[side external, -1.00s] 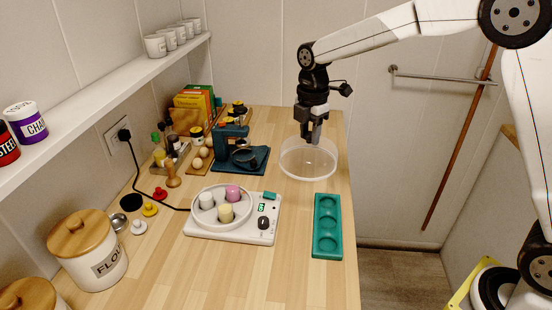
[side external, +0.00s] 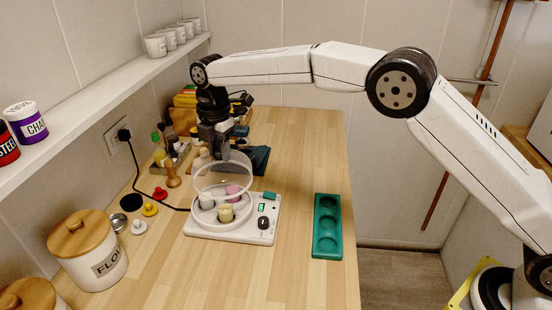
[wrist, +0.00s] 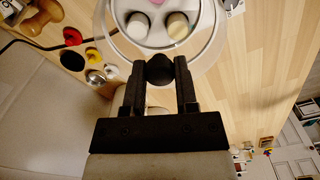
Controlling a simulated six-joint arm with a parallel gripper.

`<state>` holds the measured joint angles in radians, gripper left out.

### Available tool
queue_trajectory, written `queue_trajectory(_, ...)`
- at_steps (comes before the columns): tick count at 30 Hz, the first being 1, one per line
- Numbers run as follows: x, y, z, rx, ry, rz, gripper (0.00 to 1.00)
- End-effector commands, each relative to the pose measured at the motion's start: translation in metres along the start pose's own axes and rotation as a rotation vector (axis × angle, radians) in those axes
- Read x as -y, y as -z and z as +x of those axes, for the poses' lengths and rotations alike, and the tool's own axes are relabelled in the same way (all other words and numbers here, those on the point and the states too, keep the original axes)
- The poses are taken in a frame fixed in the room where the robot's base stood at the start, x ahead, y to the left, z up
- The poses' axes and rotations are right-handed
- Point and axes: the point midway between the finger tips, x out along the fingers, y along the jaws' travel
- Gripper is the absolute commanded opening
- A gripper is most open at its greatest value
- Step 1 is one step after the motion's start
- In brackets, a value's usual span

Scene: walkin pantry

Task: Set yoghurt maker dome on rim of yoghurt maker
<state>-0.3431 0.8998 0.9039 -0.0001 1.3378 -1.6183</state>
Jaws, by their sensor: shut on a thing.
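The clear yoghurt maker dome (side external: 222,181) is held by my gripper (side external: 224,166), which is shut on it. In the wrist view the fingers (wrist: 160,70) close on a dark knob at the dome's near side. The dome is over the white yoghurt maker (side external: 256,229), with several coloured jars visible through it. In the side view the dome appears above the maker's round rim; I cannot tell whether it touches. In the wrist view the dome (wrist: 104,30) covers two pale jars and part of a pink one.
A green tray with round hollows (side external: 327,226) lies to the right. A flour canister (side external: 88,250) stands front left. A black cable runs from the wall socket to the maker. Small coloured lids (side external: 150,209) lie left of the maker. A blue appliance stands behind it, partly hidden by my arm.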

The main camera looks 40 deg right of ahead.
Motion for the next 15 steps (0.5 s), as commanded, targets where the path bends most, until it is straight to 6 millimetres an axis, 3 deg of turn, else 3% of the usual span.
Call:
queue_trajectory(4,-0.005,0.0097,0.0016,0.0,-0.001,-0.018,0.0)
queue_trajectory(15,-0.0057,0.011,0.0036,0.0,-0.001,-0.021,0.0)
